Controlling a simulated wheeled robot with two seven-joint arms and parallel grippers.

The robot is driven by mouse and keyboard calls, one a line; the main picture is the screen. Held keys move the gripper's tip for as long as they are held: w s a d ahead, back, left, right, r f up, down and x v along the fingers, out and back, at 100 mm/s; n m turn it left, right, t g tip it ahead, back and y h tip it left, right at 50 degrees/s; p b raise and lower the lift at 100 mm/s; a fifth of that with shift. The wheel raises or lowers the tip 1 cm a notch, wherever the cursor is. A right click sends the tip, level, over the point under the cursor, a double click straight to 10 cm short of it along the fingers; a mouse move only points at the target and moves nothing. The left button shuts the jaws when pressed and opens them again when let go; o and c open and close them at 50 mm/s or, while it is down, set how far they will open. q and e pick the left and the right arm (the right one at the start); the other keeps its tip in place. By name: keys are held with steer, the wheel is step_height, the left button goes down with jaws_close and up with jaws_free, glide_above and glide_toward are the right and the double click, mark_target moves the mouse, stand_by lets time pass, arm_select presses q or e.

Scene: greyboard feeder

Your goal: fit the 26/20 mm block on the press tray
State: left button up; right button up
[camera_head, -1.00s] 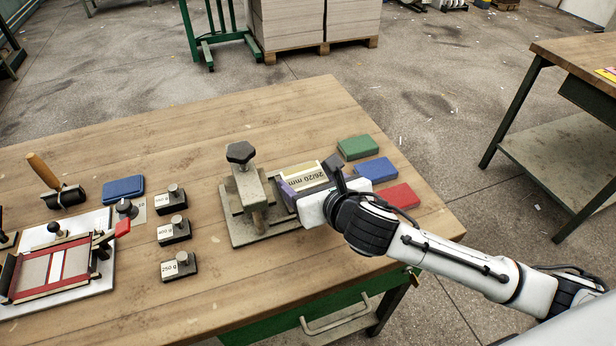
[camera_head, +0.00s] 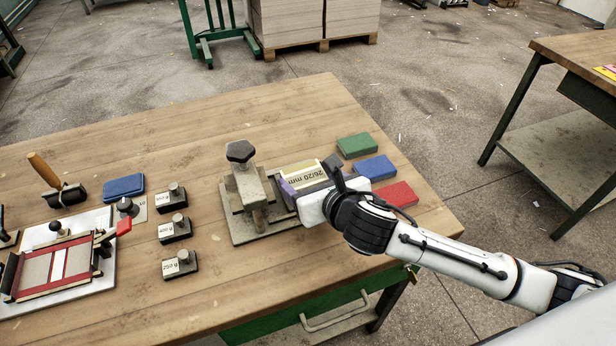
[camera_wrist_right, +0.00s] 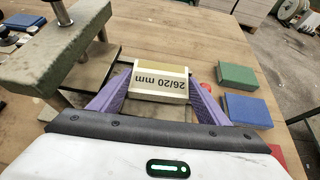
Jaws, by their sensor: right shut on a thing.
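The 26/20 mm block (camera_head: 304,174), cream with a printed label, is between the purple fingers of my right gripper (camera_head: 303,185). In the right wrist view the fingers close on both sides of the block (camera_wrist_right: 160,82). The press (camera_head: 243,180) has a grey base and a dark knob on top. The block is beside the press column, over or on the right part of the press tray (camera_head: 272,229). Whether it touches the tray is hidden by the gripper. My left gripper is not in view.
Green (camera_head: 357,145), blue (camera_head: 376,168) and red (camera_head: 396,194) blocks lie close to the right of my right gripper. Labelled weights (camera_head: 175,229) stand left of the press. A board fixture (camera_head: 60,265), a roller (camera_head: 64,194) and a blue pad (camera_head: 123,187) are further left.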

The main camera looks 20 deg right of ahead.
steer(key=shift+f+p, duration=0.45)
steer(key=shift+p, duration=0.4)
stand_by(1.5)
steer(key=o, duration=1.2)
steer(key=v, duration=1)
steer(key=shift+s, duration=0.2)
